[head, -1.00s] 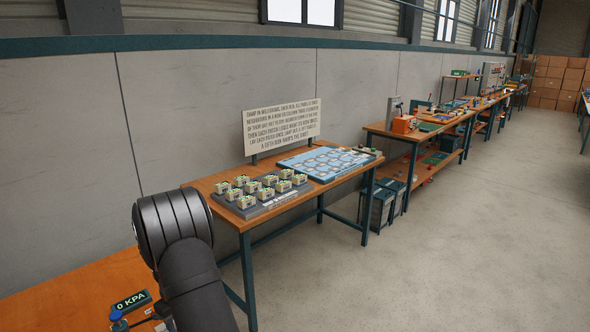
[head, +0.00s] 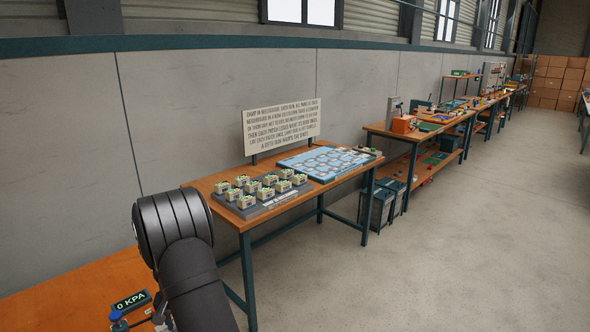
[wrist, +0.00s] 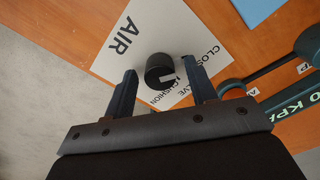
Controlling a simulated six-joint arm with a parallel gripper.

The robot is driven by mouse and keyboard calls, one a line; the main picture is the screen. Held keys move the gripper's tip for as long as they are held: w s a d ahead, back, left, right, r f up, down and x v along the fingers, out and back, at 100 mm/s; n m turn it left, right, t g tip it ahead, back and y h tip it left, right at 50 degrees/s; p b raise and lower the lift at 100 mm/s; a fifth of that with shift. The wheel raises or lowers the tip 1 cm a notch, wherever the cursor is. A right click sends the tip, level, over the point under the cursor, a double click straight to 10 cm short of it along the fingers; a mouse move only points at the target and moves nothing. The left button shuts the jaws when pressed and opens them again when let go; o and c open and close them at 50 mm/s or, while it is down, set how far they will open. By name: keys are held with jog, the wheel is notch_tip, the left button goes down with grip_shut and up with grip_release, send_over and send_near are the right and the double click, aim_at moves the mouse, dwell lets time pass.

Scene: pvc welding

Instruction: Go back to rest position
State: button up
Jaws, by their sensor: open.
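My gripper (wrist: 160,90) shows in the wrist view, pointing down at the orange bench. Its two fingers are apart. A black round knob (wrist: 160,71) stands between and just beyond the fingertips; whether they touch it is hard to tell, though a gap seems to show on each side. The knob sits on a white card (wrist: 128,42) printed with "AIR" and other partly covered words. In the head view my gripper is out of the picture, and only part of my arm shows at the lower left.
A display reading "0 KPA" (head: 131,301) stands on the near bench (head: 75,292). A second table (head: 222,183) holds a grey tray of several small boxes, a blue board (head: 325,161) and a text sign (head: 281,126). Open floor (head: 470,240) lies to the right.

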jog(key=shift+m, duration=0.8)
jog(key=n, duration=0.5)
jog(key=shift+n, duration=2.3)
